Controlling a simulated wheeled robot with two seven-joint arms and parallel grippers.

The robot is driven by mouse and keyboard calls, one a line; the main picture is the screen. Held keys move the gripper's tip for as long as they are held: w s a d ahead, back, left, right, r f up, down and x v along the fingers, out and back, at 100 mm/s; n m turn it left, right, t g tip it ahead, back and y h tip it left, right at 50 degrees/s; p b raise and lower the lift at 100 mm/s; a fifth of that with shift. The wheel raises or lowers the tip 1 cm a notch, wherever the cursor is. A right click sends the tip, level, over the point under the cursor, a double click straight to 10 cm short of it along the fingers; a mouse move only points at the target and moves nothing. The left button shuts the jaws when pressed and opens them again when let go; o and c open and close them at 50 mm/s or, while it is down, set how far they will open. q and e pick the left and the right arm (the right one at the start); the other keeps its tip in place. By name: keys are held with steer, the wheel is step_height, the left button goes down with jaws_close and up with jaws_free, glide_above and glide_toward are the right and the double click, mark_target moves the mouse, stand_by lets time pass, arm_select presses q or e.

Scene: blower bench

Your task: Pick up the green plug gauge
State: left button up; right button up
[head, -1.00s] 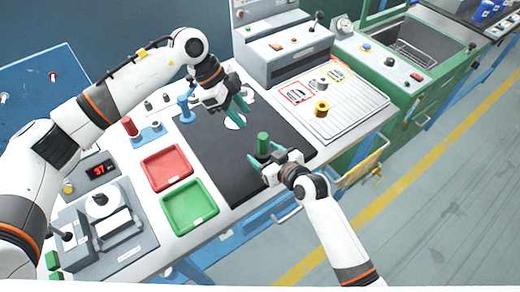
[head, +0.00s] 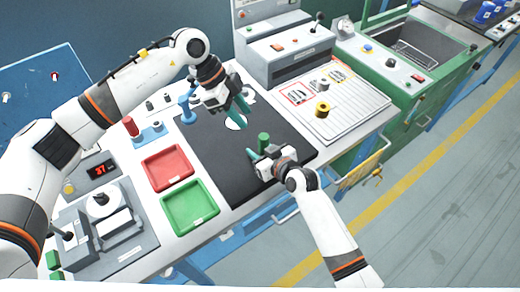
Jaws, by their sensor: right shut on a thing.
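The green plug gauge (head: 263,138) stands upright over the black mat (head: 226,168), near the mat's right side. My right gripper (head: 259,152) is shut on it, with teal fingers at its lower part. The fingers hide its lower end, so I cannot tell whether it touches the mat. My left gripper (head: 238,110) is above the far part of the mat, with its teal fingers apart and nothing between them. A white round mark (head: 236,122) shows on the mat below it.
A red tray (head: 167,166) and a green tray (head: 190,206) lie left of the mat. A blue stand (head: 187,108) is at its far left. A ribbed white plate (head: 345,112) at the right bears a yellow ring (head: 323,109) and a grey ring-like part (head: 323,85).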

arm_select(q)
steer(key=shift+o, duration=1.4)
steer(key=shift+d, duration=0.1)
steer(key=m+y, duration=0.4)
steer(key=m, duration=0.4)
glide_above(264, 136)
steer(key=shift+a+r+t, duration=0.3)
steer(key=shift+a+r, duration=0.15)
steer(key=shift+d+r+m+y, duration=0.15)
steer(key=shift+d+m+y, duration=0.15)
steer(key=shift+m+y, duration=0.65)
arm_select(e)
steer(key=shift+d, duration=0.1)
arm_select(q)
steer(key=shift+m, duration=0.35)
step_height(264, 136, down, 12)
steer(key=shift+s+d+r, duration=0.1)
steer(key=shift+d+r, duration=0.05)
jaws_close()
step_height(264, 136, up, 10)
steer(key=shift+r, duration=0.1)
arm_select(e)
steer(key=o, duration=1.2)
steer(key=shift+o, duration=0.2)
